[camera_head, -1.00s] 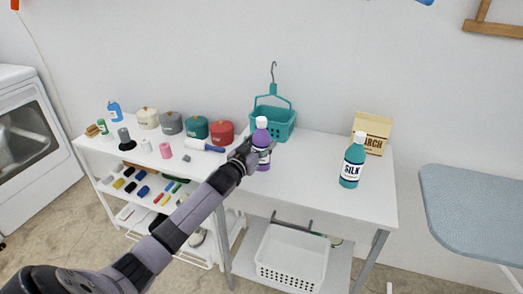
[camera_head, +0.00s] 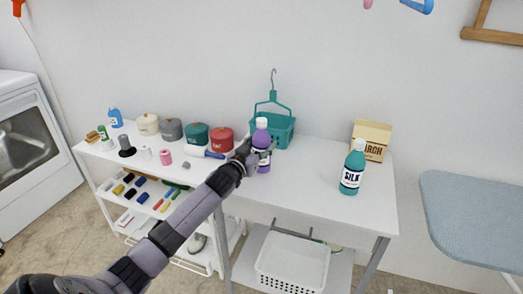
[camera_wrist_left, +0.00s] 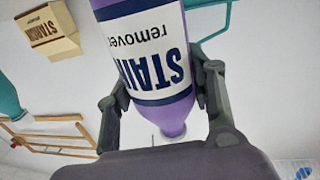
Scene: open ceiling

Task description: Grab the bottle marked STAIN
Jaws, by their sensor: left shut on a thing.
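The purple bottle (camera_head: 262,140) with a white cap is at the left part of the white table. In the left wrist view its label reads "STAIN remover" on the purple bottle (camera_wrist_left: 150,60). My left gripper (camera_head: 252,154) is shut on the bottle, with one finger on each side of it in the wrist view (camera_wrist_left: 162,92). The bottle looks upright in the head view. I cannot tell whether its base touches the table. My right gripper is not in view.
The teal basket (camera_head: 283,130) stands close behind the bottle. A teal SILK bottle (camera_head: 352,170) and a STARCH box (camera_head: 372,138) are at the table's right. Lidded pots (camera_head: 196,133) line the left shelf. The table (camera_head: 310,180) is clear in the middle.

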